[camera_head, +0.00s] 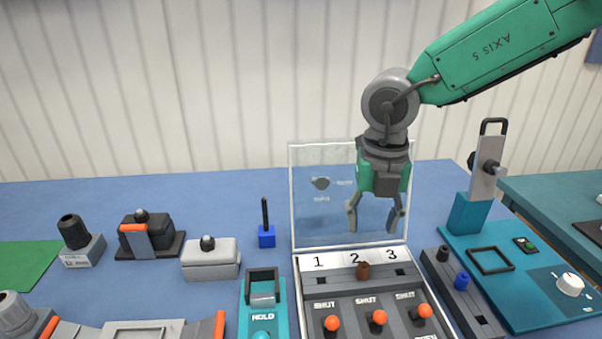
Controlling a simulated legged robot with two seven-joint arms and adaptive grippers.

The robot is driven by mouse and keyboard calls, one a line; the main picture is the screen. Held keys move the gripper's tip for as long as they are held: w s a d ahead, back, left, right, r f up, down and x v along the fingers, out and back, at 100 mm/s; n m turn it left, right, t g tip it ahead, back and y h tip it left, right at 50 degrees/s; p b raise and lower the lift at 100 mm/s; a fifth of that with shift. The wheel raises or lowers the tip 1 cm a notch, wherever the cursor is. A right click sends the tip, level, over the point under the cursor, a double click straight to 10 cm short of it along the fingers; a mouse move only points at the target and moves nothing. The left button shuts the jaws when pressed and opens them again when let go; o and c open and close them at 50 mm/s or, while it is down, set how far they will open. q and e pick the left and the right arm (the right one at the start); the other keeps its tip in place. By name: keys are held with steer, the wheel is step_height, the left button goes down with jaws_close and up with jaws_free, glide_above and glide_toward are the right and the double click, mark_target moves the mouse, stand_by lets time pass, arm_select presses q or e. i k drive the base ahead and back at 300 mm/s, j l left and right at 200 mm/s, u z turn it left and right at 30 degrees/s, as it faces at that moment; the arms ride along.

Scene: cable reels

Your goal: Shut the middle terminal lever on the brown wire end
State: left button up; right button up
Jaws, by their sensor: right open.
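The terminal block (350,286) stands at the front, right of centre, with slots numbered 1, 2 and 3. The brown wire end (363,270) sits at the middle slot, under the number 2. The middle terminal lever (379,317) has an orange knob and stands just below its SHUT label. The left lever (332,323) and right lever (424,311) look alike and also stand below their SHUT labels. My right gripper (375,228) is open and empty, pointing down above the block, apart from the levers and the wire end. My left gripper is out of view.
A clear upright panel (318,225) stands behind the block. A teal HOLD fixture (262,315) is close on the left. A dark strip with black and blue plugs (461,281) and a teal board with a white knob (570,284) lie right.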

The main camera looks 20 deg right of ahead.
mark_target(379, 317)
steer(key=k, duration=1)
